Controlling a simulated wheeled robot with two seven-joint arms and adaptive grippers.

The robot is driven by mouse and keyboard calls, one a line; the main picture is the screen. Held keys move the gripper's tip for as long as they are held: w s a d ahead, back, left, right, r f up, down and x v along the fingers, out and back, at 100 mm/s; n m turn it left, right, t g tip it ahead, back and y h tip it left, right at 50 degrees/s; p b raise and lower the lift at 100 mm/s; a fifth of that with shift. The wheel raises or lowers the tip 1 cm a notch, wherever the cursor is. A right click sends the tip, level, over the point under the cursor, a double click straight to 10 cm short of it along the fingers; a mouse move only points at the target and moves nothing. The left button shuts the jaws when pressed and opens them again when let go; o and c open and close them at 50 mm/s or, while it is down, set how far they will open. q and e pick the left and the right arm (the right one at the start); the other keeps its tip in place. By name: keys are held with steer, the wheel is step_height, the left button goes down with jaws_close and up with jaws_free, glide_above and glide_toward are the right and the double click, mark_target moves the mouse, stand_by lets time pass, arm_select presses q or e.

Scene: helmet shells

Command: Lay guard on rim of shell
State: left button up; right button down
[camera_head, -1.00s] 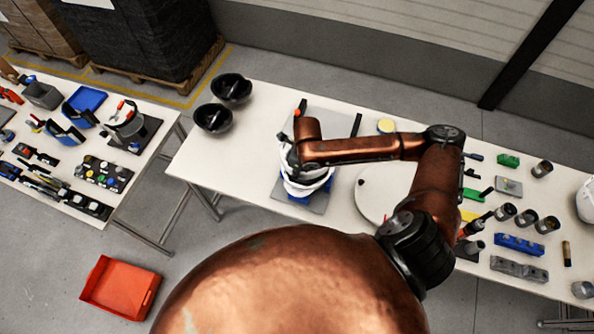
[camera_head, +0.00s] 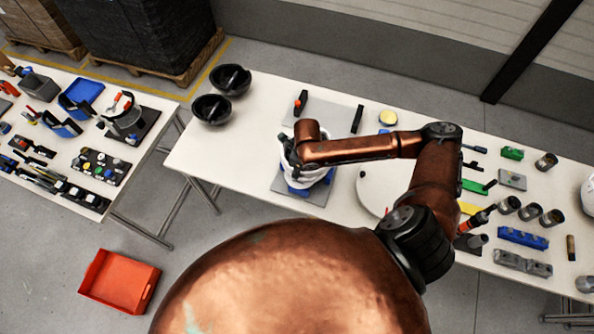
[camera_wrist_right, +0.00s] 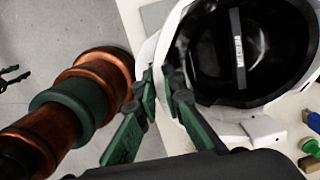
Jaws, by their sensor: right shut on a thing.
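A white shell with a dark inside (camera_wrist_right: 262,128) sits open side up in the right wrist view. In the head view the white shell (camera_head: 318,176) rests on a blue holder on a grey plate, partly hidden by my right arm. My right gripper (camera_wrist_right: 166,88) has its green fingers closed on a thin white band at the shell's left rim, which looks like the guard (camera_wrist_right: 150,55). The band lies close along the rim; I cannot tell whether it is fully seated. In the head view my right gripper (camera_head: 291,158) is over the shell's left side, its fingertips mostly hidden.
Two black bowls (camera_head: 230,80) stand at the table's back left. A black-and-orange tool (camera_head: 301,102) and a dark upright piece (camera_head: 357,119) stand behind the shell. A round white disc (camera_head: 372,190) lies right of it. Bare table lies to the left.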

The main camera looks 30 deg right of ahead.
steer(key=shift+f+b, duration=0.3)
steer(key=shift+f, duration=0.25)
steer(key=c, duration=2)
jaws_free()
steer(key=shift+o, duration=0.2)
steer(key=r, duration=0.4)
steer(key=s+r, duration=0.1)
steer(key=r, duration=0.3)
steer(key=d+r, duration=0.1)
steer(key=r, duration=0.3)
steer(key=shift+s, duration=0.15)
